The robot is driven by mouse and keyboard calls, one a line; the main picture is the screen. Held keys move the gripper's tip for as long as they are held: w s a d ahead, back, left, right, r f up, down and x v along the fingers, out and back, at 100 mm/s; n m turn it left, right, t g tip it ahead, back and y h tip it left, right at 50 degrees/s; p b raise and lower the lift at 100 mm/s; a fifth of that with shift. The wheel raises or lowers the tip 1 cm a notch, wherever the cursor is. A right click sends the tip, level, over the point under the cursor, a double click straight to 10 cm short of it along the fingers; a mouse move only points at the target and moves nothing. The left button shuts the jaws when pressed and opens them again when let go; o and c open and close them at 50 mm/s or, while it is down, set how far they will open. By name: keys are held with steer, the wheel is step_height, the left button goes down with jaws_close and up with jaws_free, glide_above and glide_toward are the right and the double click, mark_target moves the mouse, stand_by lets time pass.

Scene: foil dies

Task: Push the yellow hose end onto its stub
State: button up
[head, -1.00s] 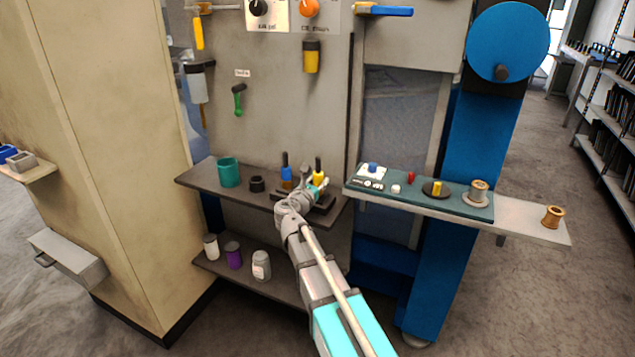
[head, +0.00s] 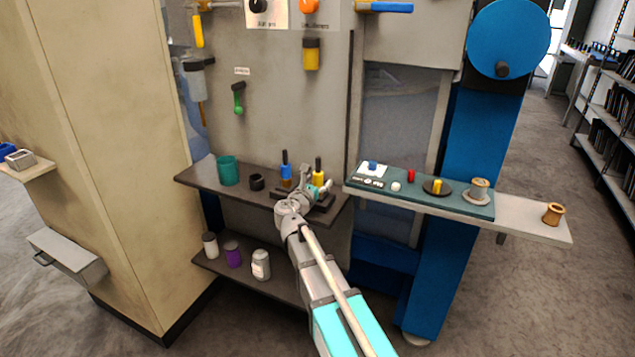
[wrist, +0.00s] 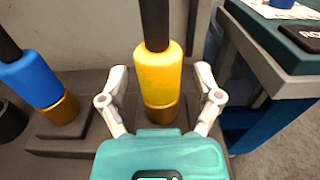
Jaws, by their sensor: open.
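The yellow hose end (head: 318,177) stands upright at the right of the dark upper shelf, with a black hose rising from it. In the wrist view the yellow hose end (wrist: 160,75) sits above a brass stub (wrist: 160,112), part of which shows below it. How far it is pushed on I cannot tell. My gripper (head: 322,187) is at the yellow hose end; in the wrist view my gripper (wrist: 161,82) is open, one finger on each side, with visible gaps. The teal palm hides the stub's base.
A blue hose end (wrist: 32,80) on its own brass stub stands close on the left. A teal cup (head: 228,171) and a black ring (head: 257,183) are farther left on the shelf. A bench with a green mat (head: 465,205) is close on the right.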

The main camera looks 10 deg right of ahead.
steer(key=shift+s+a, duration=0.1)
steer(key=shift+s, duration=0.05)
steer(key=v, duration=1.1)
steer(key=shift+s+a, duration=0.2)
steer(key=shift+s, duration=0.05)
steer(key=shift+s, duration=0.1)
